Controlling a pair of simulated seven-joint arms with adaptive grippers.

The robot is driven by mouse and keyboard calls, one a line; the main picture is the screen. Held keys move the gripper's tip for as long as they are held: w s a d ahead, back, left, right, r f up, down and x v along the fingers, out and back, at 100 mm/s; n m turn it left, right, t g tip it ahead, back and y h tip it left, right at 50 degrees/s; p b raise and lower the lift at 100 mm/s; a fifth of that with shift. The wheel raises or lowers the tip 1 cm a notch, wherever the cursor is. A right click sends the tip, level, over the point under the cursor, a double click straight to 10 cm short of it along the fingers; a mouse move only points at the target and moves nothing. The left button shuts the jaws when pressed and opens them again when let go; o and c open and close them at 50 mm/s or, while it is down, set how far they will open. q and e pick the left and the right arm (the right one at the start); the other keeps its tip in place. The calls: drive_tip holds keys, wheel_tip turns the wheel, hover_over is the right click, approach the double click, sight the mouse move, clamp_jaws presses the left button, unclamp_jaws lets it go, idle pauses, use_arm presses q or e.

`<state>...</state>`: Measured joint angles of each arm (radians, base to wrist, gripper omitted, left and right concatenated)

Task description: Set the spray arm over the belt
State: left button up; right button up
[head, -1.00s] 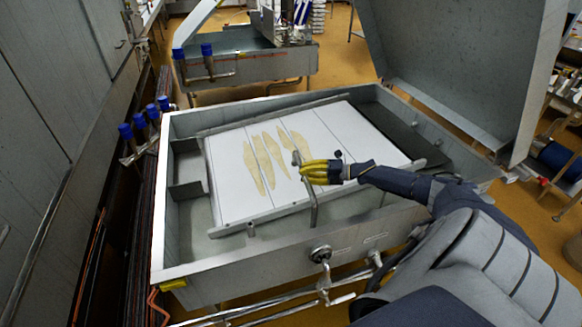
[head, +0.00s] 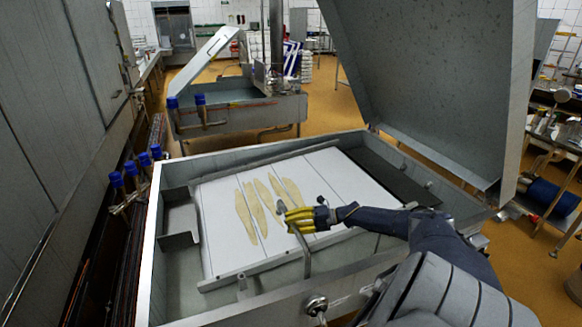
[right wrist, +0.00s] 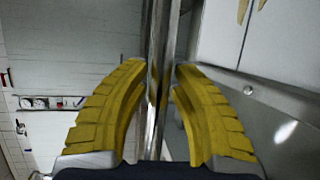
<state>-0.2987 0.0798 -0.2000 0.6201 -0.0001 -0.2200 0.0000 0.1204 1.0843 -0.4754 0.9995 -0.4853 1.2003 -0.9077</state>
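The spray arm (head: 304,252) is a thin bent metal pipe. It rises from the near edge of the tank, and its upper end leans over the white belt (head: 222,250). My right gripper (head: 289,217) has yellow fingers and is at the pipe's upper part in the head view. In the right wrist view the fingers (right wrist: 161,75) lie on both sides of the metal pipe (right wrist: 160,40) and appear closed on it. Several long pale yellow patches (head: 245,215) lie on the belt, just left of the pipe's end. My left gripper is not in view.
The metal tank (head: 150,250) surrounds the belt, with its large lid (head: 440,80) raised at the back right. Blue-capped valves (head: 130,168) stand along the left side. A second tank (head: 240,115) stands behind, across open orange floor (head: 330,105).

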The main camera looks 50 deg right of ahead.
drive_tip(key=o, duration=0.3)
drive_tip(key=shift+d, duration=0.1)
drive_tip(key=shift+d, duration=0.1)
drive_tip(key=v, duration=1.2)
